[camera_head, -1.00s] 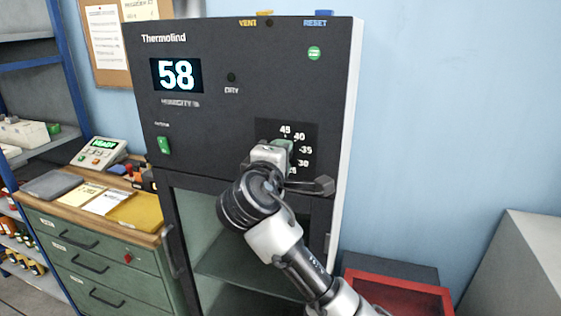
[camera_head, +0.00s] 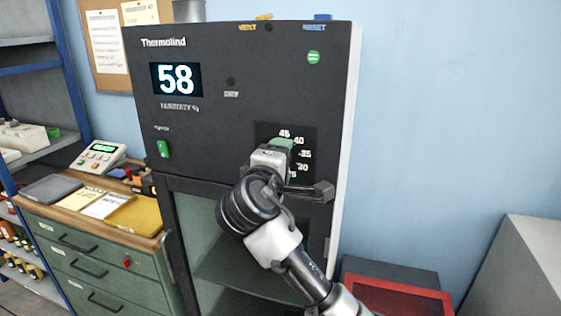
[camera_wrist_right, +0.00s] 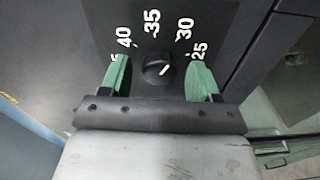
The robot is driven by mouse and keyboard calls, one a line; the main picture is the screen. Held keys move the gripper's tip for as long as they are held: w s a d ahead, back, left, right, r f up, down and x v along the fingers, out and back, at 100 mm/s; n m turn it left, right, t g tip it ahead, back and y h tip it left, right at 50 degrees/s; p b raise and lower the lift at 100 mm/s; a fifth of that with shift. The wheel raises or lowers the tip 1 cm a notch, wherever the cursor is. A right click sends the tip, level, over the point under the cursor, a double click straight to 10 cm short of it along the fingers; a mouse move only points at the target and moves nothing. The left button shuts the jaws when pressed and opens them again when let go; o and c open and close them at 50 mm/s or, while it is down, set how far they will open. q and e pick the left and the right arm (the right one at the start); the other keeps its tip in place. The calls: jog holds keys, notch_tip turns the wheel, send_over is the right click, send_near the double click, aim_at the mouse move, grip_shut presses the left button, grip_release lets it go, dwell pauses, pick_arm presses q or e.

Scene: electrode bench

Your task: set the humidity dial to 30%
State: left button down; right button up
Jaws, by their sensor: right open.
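The dark cabinet's humidity dial (camera_wrist_right: 158,70) is a small black round knob with a white pointer line, seen in the right wrist view. Its printed scale (camera_wrist_right: 152,24) includes 40, 35, 30 and 25. The pointer slants up and right, roughly between the 30 and 25 marks. My right gripper (camera_wrist_right: 158,63) is open, with one green-padded finger on each side of the knob and visible gaps to it. In the head view the right gripper (camera_head: 281,146) covers the knob and part of the scale. My left gripper is not in view.
A green switch (camera_head: 163,149) sits at left, above the cabinet's glass door (camera_head: 205,225). A drawer bench (camera_head: 95,250) stands left, and a red tray (camera_head: 400,292) lies low at right.

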jog(key=b+v, duration=0.3)
jog(key=v, duration=0.7)
jog(key=shift+s, duration=0.4)
jog(key=shift+w+f, duration=0.1)
jog(key=shift+f, duration=0.05)
